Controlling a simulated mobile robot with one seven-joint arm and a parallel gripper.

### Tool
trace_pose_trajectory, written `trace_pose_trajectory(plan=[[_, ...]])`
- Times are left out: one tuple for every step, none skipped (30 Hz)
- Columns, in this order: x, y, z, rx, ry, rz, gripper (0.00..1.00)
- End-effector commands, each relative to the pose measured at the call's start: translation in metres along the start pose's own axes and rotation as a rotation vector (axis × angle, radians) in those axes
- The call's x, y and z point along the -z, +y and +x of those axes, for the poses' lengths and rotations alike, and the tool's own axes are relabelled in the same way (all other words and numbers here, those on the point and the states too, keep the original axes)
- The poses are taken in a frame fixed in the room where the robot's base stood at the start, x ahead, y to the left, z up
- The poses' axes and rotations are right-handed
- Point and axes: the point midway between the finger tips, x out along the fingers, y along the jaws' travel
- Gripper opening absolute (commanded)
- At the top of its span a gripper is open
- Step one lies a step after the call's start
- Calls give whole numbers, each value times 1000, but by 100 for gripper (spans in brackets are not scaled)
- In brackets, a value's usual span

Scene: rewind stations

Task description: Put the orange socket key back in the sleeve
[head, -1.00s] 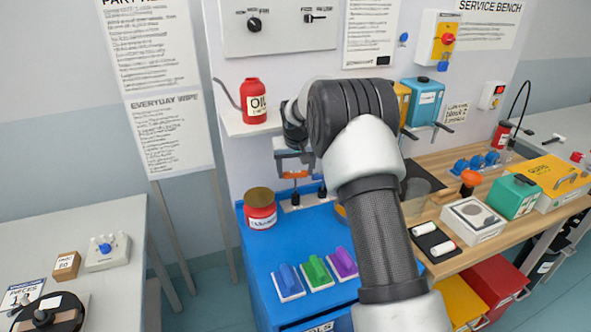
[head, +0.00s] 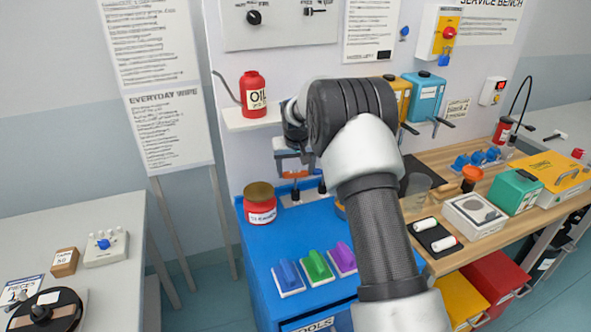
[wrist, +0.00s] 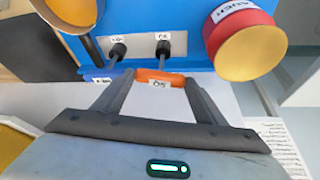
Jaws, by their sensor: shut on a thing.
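My gripper (wrist: 153,95) is shut on the orange socket key (wrist: 158,77), gripping its labelled handle. The key also shows in the head view (head: 294,174), upright above the blue cabinet top. Its thin shaft runs from the handle to a black sleeve (wrist: 163,48) on a grey plate (wrist: 140,46). I cannot tell how deep the shaft sits in it. A second black sleeve (wrist: 118,50) is beside it, with a shaft leading to a blue labelled handle (wrist: 97,77). My arm hides part of the plate in the head view.
A red tin (head: 260,203) stands left of the plate. Blue, green (head: 317,266) and purple handled blocks sit at the cabinet's front. A shelf with a red oil bottle (head: 252,94) is above. The wooden bench (head: 470,260) at right is crowded.

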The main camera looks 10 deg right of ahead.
Motion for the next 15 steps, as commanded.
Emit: trace_pose_trajectory(plan=[[-1,0,2,0,0,0,38],[-1,0,2,0,1,0,38],[-1,0,3,0,1,0,38],[-1,0,3,0,1,0,38],[-2,0,4,0,1,0,38],[-2,0,4,0,1,0,38],[-2,0,5,0,1,0,38],[-2,0,5,0,1,0,38],[-2,0,5,0,1,0,38],[-2,0,5,0,1,0,38],[-2,0,5,0,1,0,38],[-2,0,5,0,1,0,38],[-2,0,5,0,1,0,38],[-2,0,5,0,1,0,38],[-2,0,5,0,1,0,38]])
